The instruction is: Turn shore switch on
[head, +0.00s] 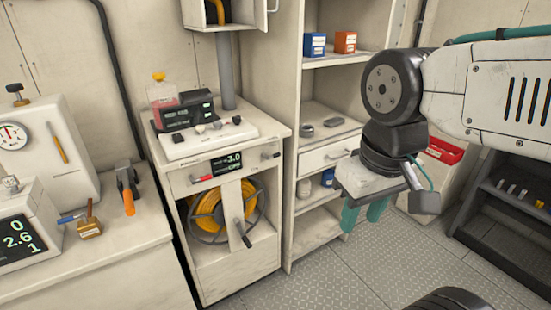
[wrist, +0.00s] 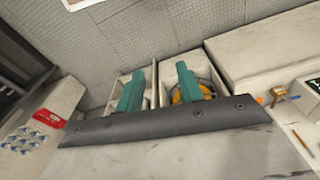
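No readable label marks the shore switch. The cream cabinet (head: 190,165) at centre left in the head view has a front panel with a lit display (head: 228,163) reading 3.0. A red-tipped lever (head: 201,179) is left of the display, and a dark lever (head: 270,155) is right of it. I cannot tell which of these is the shore switch, or its position. My gripper (head: 362,222) hangs to the right of the cabinet, in front of the shelf unit, with its teal fingers pointing down. In the wrist view my gripper (wrist: 160,70) is open and empty, fingers apart.
An orange cable reel (head: 208,214) sits in the cabinet's lower bay, with a dark-handled crank (head: 240,228) in front. A shelf unit (head: 297,150) with boxes stands right of it. A workbench (head: 110,250) with gauges and tools is at left. The metal floor (head: 330,285) is open.

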